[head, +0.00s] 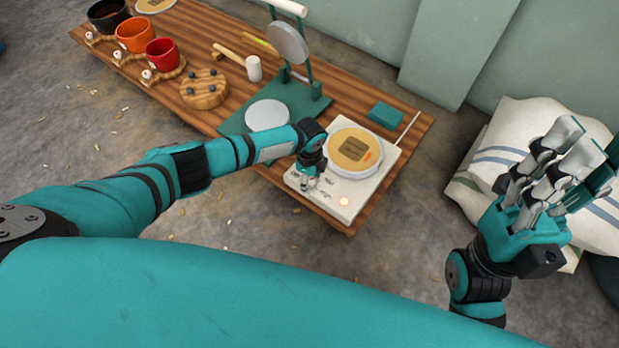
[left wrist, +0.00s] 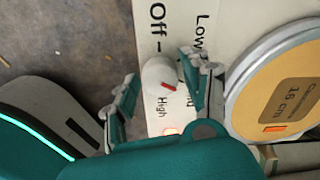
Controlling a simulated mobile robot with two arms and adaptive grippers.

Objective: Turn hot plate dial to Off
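The white hot plate (head: 372,190) sits at the near right end of the wooden table. Its round white dial (left wrist: 158,73) shows in the left wrist view, with a red mark at its lower right, on the side of the Mid and High labels. Off is printed above the dial, Low to the upper right. My left gripper (head: 308,182) is over the dial; in the left wrist view its fingers (left wrist: 161,75) stand on either side of it, seemingly with small gaps. My right gripper (head: 562,160) is open and empty, away at the right.
An orange-topped disc (head: 352,150) lies on the hot plate, and a small light (head: 343,201) glows at its front. A teal block (head: 385,115) and a teal press stand (head: 305,100) are behind and left. White sacks (head: 510,125) lie right of the table.

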